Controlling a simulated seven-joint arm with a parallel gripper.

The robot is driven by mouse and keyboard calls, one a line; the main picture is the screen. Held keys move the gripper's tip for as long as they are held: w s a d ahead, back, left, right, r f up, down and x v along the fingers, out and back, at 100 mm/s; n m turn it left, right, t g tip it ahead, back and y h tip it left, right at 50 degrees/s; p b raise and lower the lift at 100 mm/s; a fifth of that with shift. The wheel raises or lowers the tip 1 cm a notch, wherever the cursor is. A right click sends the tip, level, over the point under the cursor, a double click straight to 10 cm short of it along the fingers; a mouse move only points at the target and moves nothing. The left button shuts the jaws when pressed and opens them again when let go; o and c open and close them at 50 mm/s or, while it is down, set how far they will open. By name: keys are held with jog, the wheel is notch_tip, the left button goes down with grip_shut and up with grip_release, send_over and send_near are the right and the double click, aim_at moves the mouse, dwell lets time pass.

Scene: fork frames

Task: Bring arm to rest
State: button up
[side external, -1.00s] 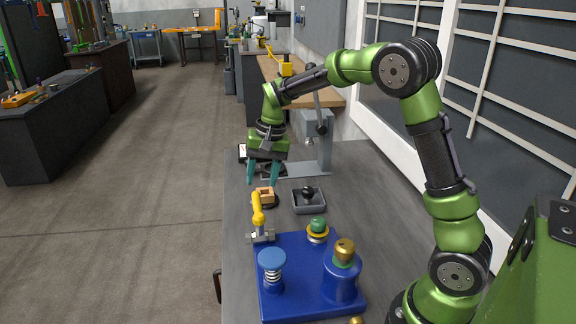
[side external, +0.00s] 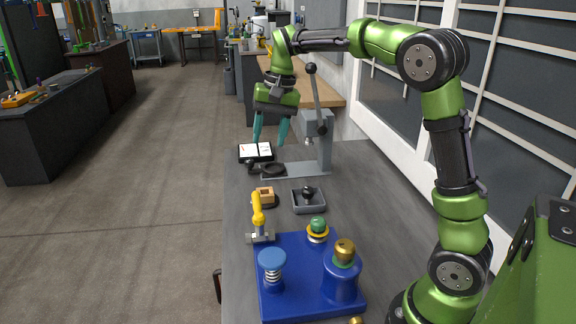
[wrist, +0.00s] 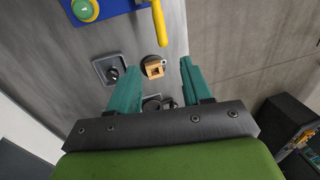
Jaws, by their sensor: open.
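My gripper (side external: 270,132) hangs above the far end of the grey workbench (side external: 235,215), fingers pointing down. My green and black arm reaches from the right over the bench.
Floor left is clear.

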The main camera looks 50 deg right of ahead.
jog(key=s+a+f+n+t, duration=0.1)
jog(key=s+a, duration=0.4)
jog(key=s, duration=0.5)
jog(key=s+a+f+n+t, duration=0.1)
jog(key=s+a+n+t, duration=0.3)
jog(key=s, duration=0.6)
jog(key=shift+s+a+t+y, duration=0.3)
jog(key=shift+a, duration=0.4)
